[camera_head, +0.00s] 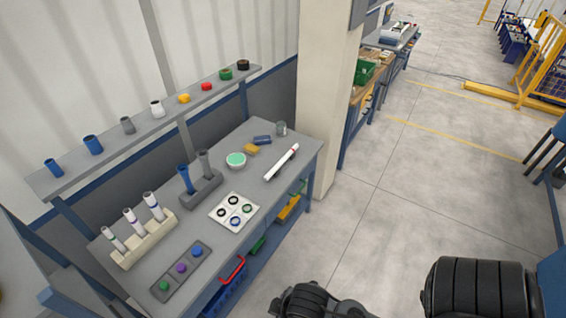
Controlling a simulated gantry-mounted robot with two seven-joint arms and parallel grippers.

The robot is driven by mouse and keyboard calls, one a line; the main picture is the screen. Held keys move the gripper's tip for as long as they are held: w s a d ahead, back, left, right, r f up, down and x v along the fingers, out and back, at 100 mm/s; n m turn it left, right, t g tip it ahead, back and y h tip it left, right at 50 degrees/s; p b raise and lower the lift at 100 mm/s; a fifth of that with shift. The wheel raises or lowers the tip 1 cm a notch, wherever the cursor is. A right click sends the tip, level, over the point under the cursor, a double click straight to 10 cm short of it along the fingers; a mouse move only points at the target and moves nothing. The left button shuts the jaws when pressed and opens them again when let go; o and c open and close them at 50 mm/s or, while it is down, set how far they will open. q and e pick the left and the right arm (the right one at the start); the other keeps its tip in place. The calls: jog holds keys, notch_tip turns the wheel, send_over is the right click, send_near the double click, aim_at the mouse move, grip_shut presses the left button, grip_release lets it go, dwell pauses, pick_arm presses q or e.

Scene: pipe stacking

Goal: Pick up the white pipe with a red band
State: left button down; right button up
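A white pipe with a red band (280,164) lies flat on the grey workbench (265,205), near its right end. The band is close to the pipe's upper right end. No gripper touches the pipe. Neither of my grippers shows; only dark parts of my own body show along the bottom edge.
A beige rack (146,244) holds several upright white pipes on the left. A grey holder (203,190), a white card with rings (235,211) and a button panel (181,270) stand on the bench. A shelf (140,136) runs above its back. A pillar (324,90) stands behind the right end.

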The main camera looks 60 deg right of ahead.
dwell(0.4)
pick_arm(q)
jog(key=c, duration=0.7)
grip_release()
